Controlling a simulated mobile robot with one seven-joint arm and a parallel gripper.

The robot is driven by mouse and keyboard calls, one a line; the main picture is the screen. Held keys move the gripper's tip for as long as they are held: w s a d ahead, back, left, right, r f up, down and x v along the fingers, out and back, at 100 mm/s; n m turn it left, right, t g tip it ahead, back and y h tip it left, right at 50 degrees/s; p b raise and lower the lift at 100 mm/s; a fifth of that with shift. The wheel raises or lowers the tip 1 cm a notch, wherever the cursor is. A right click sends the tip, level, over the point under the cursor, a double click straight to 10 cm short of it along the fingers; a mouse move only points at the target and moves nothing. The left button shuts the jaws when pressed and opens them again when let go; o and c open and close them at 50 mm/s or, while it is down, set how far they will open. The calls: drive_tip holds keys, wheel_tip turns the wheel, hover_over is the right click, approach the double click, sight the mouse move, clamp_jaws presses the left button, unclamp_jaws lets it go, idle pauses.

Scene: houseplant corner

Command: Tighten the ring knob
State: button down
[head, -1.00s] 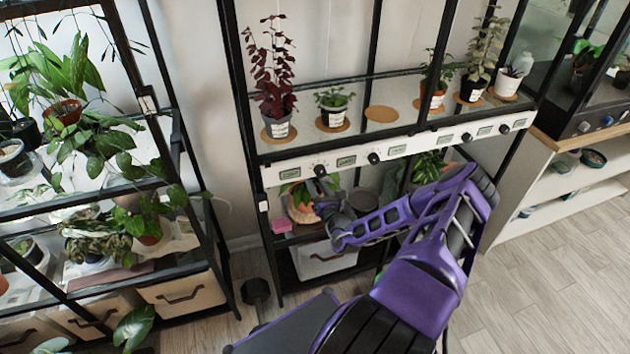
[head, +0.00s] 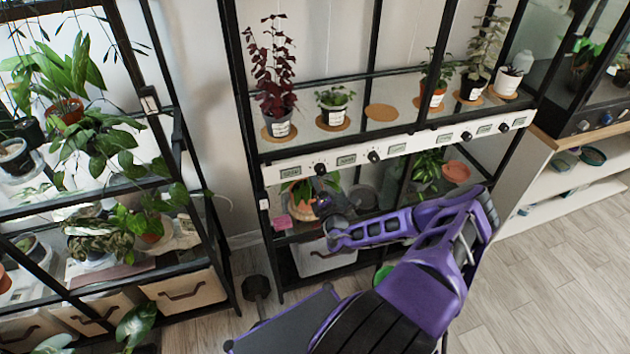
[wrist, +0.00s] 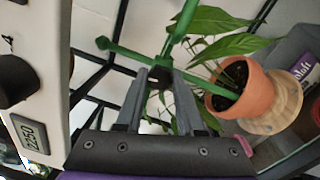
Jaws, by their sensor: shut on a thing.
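In the wrist view, my gripper (wrist: 163,80) has its two grey fingers close together, closed on a small dark part where green rods meet. I take this dark part to be the ring knob (wrist: 165,74); the fingers hide most of it. One green rod (wrist: 184,22) runs up from there. Another green rod (wrist: 122,50) runs left to a rounded end, and one reaches right towards a terracotta pot. In the head view, my gripper (head: 326,192) is just below the white panel, in front of the lower shelf. The knob cannot be made out there.
A potted plant (wrist: 236,84) stands close right of the fingers, its leaves above them. The white panel (wrist: 38,98) with a black knob (wrist: 14,80) and a display is close on the left. A pink block (head: 281,222) sits on the lower shelf.

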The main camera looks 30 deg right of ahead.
drive_tip(key=m+h, duration=0.1)
drive_tip(key=m, duration=1.3)
drive_tip(key=shift+m+g, duration=0.3)
drive_tip(key=c, duration=0.5)
unclamp_jaws()
drive_tip(key=shift+c, duration=0.2)
drive_tip(key=v, duration=1.7)
drive_tip(key=shift+s+a, duration=0.2)
